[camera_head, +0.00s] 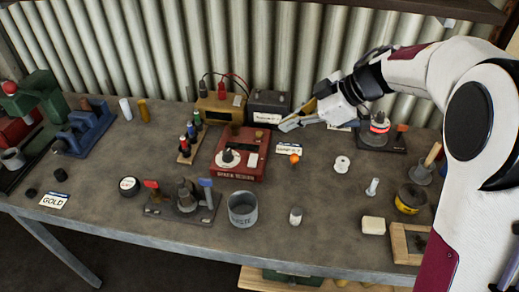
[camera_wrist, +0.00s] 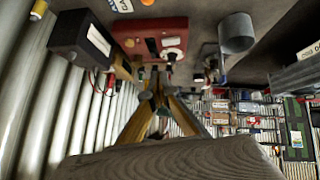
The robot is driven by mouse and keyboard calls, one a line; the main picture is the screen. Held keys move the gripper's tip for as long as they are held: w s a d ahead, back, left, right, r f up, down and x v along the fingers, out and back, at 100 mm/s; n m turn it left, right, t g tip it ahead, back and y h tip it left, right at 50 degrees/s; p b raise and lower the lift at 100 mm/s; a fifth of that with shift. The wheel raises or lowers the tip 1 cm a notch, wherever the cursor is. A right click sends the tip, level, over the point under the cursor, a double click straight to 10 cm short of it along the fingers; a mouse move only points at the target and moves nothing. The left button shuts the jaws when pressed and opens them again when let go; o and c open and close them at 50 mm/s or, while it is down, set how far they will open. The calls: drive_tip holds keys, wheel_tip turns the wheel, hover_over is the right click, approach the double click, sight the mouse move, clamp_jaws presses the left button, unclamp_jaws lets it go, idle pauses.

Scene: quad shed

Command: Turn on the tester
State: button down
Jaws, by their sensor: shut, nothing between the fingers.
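In the wrist view the yellow box (camera_wrist: 122,66) is partly hidden behind the black box (camera_wrist: 86,36). I cannot make out a switch or its position. My gripper (camera_head: 287,126) is shut and empty, pointing left, just right of and in front of the black box. Its fingers also show in the wrist view (camera_wrist: 154,84).
A red device (camera_head: 240,155) with a white dial stands in front of the yellow box. A grey bin (camera_head: 243,210) is nearer the front. Corrugated wall closes the back.

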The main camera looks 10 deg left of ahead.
drive_tip(key=shift+s+a+m+g, duration=0.15)
drive_tip(key=shift+s+m+g, duration=0.15)
drive_tip(key=shift+s, duration=0.35)
hover_over(253, 160)
drive_tip(key=d, duration=0.2)
drive_tip(key=f, duration=0.7)
drive_tip(key=shift+w+a, duration=0.2)
drive_tip(key=shift+w+f, duration=0.15)
drive_tip(key=shift+f, duration=0.8)
drive_tip(key=shift+w+f, duration=0.15)
drive_tip(key=shift+f, duration=0.8)
drive_tip(key=shift+w+f, duration=0.1)
